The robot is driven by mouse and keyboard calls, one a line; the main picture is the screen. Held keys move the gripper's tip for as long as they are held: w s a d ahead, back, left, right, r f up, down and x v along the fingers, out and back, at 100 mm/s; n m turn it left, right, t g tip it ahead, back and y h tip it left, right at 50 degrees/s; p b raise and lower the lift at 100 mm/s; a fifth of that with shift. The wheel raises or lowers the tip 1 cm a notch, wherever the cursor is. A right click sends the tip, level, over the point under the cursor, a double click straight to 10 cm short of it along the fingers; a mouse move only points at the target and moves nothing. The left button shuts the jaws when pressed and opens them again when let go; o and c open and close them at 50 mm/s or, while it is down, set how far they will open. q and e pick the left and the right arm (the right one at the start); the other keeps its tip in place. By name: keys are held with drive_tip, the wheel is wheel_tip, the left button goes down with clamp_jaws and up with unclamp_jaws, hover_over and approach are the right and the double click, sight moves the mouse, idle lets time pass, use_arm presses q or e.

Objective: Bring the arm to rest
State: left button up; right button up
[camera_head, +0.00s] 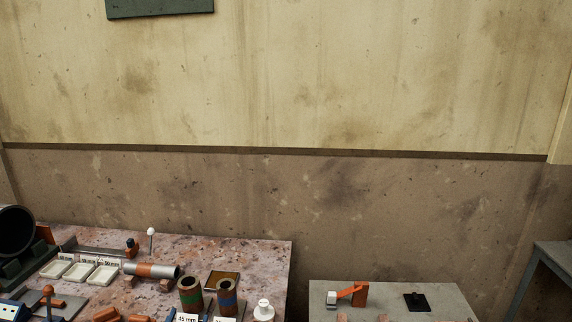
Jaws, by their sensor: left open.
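I cannot make out either of my grippers or arms in the head view. No gripper shows over the mottled left table (225,250) or the grey right table (440,292). A metal pipe with an orange-brown band (152,271) lies on orange blocks on the left table. Two short upright pipe pieces with coloured bands, a left one (191,296) and a right one (227,299), stand near its front, with white labels before them, one reading 45 mm.
A large black pipe (14,232) is at the far left. Several white trays (80,270) and a white bottle (264,309) stand on the left table. An orange device (353,294) and a black piece (416,301) are on the right table. A gap separates the tables.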

use_arm(q)
drive_tip(key=s+d+f+g, duration=0.1)
drive_tip(key=s+f+g, duration=0.45)
drive_tip(key=s, duration=0.35)
drive_tip(key=s+d+f+n+g, duration=0.1)
drive_tip(key=s+f+g, duration=0.5)
drive_tip(key=s, duration=0.4)
drive_tip(key=s+d+f+g, duration=0.1)
drive_tip(key=s+f+g, duration=0.3)
drive_tip(key=s+f, duration=0.4)
drive_tip(key=s+d+f+g, duration=0.1)
drive_tip(key=s+f, duration=0.2)
drive_tip(key=f, duration=1.7)
drive_tip(key=s+d+f+g, duration=0.1)
drive_tip(key=s+d+f, duration=0.1)
drive_tip(key=f, duration=1.9)
drive_tip(key=shift+s, duration=0.7)
drive_tip(key=shift+r, duration=0.1)
